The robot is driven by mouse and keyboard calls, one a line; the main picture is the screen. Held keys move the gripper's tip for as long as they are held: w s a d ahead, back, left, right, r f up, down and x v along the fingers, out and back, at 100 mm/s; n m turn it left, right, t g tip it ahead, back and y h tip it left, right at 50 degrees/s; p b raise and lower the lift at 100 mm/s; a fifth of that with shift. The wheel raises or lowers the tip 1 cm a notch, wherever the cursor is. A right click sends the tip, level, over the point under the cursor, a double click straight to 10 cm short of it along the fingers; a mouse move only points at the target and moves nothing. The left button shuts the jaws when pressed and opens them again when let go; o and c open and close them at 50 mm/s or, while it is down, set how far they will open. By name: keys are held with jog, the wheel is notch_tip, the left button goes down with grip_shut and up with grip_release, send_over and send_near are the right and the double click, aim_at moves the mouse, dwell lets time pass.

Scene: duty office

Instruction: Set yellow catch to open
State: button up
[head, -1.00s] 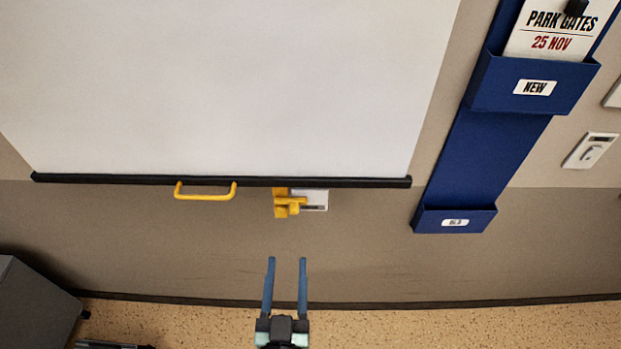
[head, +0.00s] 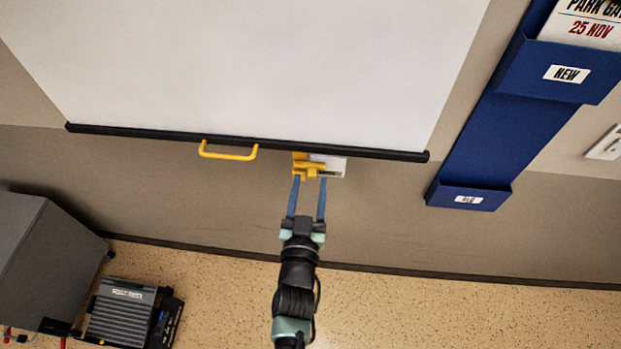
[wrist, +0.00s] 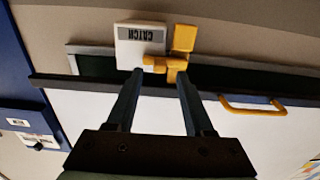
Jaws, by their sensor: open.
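The yellow catch (head: 306,168) sits at the lower black bar of the white screen, beside a white plate. In the wrist view the yellow catch (wrist: 168,65) has an arm lying across towards the white plate (wrist: 140,45), which is marked CATCH. My gripper (head: 308,180) is open, its two blue fingers pointing up at the catch from just below. In the wrist view my gripper (wrist: 157,78) has its fingertips on either side of the catch's arm, with nothing held. I cannot tell whether the fingers touch it.
A yellow pull handle (head: 228,155) hangs from the bar (head: 250,142) left of the catch. A blue wall pocket rack (head: 500,120) stands to the right. A grey cabinet (head: 45,260) and a dark ribbed box (head: 122,312) are at lower left. The wall below the bar is clear.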

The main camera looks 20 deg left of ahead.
jog(key=shift+x, duration=0.9)
grip_shut()
dwell(0.9)
